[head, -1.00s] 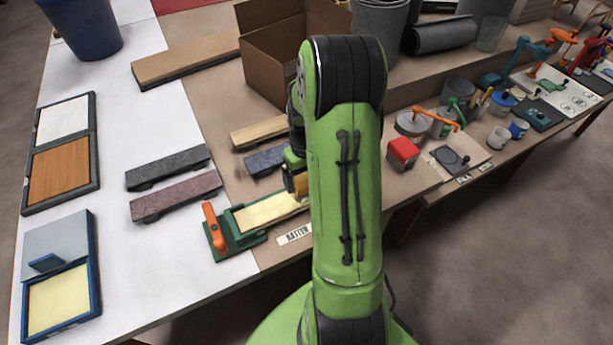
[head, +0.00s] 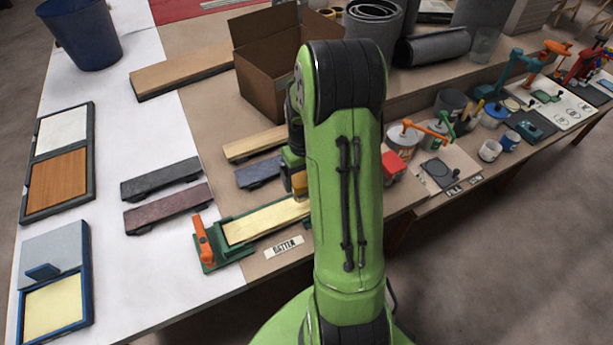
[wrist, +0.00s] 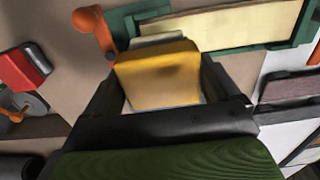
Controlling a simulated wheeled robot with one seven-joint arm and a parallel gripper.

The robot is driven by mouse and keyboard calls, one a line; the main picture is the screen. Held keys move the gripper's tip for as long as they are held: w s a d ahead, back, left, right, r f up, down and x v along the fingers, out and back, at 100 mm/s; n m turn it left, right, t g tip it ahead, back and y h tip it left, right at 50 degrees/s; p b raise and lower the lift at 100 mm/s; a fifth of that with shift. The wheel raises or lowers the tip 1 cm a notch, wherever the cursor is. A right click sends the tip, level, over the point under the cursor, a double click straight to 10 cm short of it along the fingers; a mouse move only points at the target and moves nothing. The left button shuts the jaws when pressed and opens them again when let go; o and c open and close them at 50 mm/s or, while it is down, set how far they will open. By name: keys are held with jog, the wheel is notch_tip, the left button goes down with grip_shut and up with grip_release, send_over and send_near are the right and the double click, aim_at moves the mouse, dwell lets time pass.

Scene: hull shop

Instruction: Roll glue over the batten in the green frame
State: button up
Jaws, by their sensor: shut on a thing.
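The green frame (head: 236,251) lies near the table's front edge, with an orange clamp lever (head: 203,241) at its left end. A pale batten (head: 265,221) lies in it; its right end is hidden behind my arm. In the wrist view the batten (wrist: 245,25) crosses the top. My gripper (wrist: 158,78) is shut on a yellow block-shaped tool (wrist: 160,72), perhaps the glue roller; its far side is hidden. In the head view the yellow tool (head: 300,184) shows beside my arm, just behind the batten. I cannot tell whether it touches the batten or whether glue is on it.
A grey plank (head: 160,180) and a mauve plank (head: 166,208) lie left of the frame. A blue tray (head: 88,285) holds a yellow surface. A cardboard box (head: 262,85) stands behind. A red block (head: 393,166) and several pots are at right.

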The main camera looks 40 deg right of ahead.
aim_at(304, 175)
jog(key=shift+r+p, duration=1.2)
jog(key=shift+r, duration=0.55)
